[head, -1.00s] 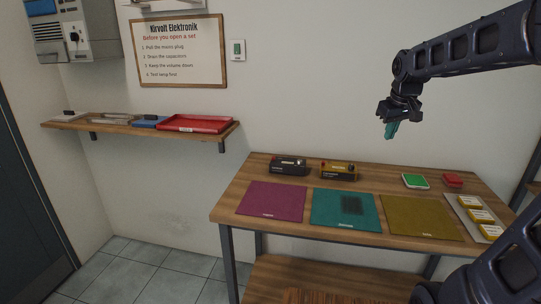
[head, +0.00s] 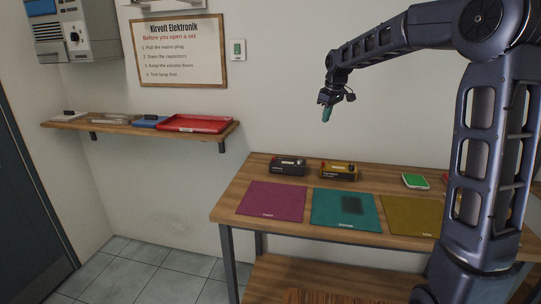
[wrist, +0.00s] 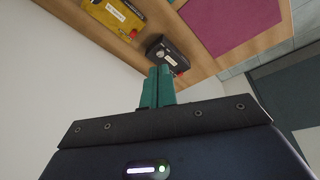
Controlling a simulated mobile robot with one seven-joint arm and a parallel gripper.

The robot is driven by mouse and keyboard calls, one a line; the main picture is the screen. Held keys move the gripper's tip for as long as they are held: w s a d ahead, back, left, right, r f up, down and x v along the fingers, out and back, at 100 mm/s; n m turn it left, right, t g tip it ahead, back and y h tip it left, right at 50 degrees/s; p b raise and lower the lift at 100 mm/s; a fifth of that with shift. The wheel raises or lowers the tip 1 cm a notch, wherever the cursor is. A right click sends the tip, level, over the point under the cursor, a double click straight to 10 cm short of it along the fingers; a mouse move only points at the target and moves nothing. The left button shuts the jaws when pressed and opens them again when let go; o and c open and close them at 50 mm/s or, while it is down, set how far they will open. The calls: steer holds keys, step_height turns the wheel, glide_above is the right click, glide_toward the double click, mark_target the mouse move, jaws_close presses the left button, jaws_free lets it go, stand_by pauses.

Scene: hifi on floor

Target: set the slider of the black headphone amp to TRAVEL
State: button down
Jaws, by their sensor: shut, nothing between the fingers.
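The shut teal fingers also show in the wrist view (wrist: 158,72).
A yellow-topped device (head: 339,171) stands close to the right of the black amp. Magenta (head: 271,198), teal (head: 330,208) and olive (head: 411,214) mats lie in front. A green-topped item (head: 415,181) is further right. A wall shelf (head: 226,129) holds a red tray (head: 195,124).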

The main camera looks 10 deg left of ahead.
steer(key=w+a+f+n+g+y, duration=0.1)
steer(key=w+a+f+n, duration=0.2)
steer(key=a, duration=0.4)
steer(key=w+a+f, duration=0.3)
steer(key=w+a, duration=0.2)
steer(key=a, duration=0.1)
steer(key=n+g+y, duration=0.1)
steer(key=n+g, duration=0.1)
steer(key=n, duration=0.1)
glide_above(274, 159)
steer(key=w+a, duration=0.1)
steer(key=a, duration=0.2)
step_height(274, 159, down, 9)
steer(key=shift+d+f, duration=0.15)
steer(key=shift+f, duration=0.05)
steer(key=x, duration=0.9)
steer(key=shift+w+f, duration=0.1)
steer(key=shift+w, duration=0.05)
steer(key=shift+d+f, duration=0.25)
steer(key=shift+d, duration=1.55)
